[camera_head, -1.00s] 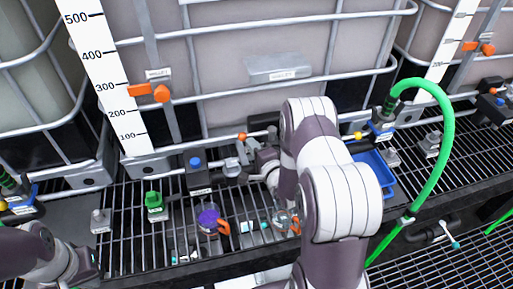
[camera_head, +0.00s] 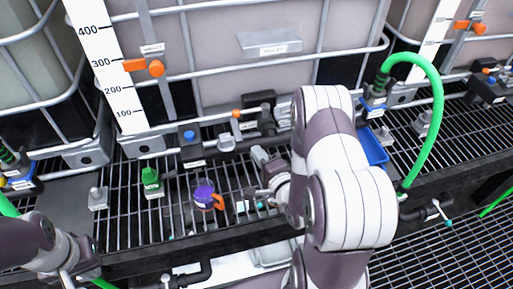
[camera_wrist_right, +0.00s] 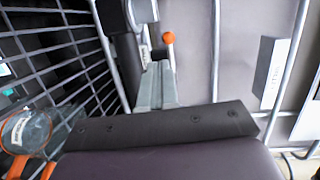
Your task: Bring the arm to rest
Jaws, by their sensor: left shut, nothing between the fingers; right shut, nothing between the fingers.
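My right arm reaches in from the bottom of the head view. Its gripper (camera_head: 259,154) is small there, above the grating in front of the grey valve fittings. The right wrist view shows its grey fingers (camera_wrist_right: 154,86) together and empty, pointing towards a fitting with an orange knob (camera_wrist_right: 168,38). The fingers look apart from the knob. My left gripper (camera_head: 68,281) is at the lower left corner of the head view, partly cut off by the frame edge, with nothing visible in it.
A purple-topped jar (camera_head: 204,194) and a green-capped item (camera_head: 151,180) stand on the grating (camera_head: 125,215). A clear jar with orange clips (camera_wrist_right: 28,130) is beside my right gripper. Caged tanks fill the back.

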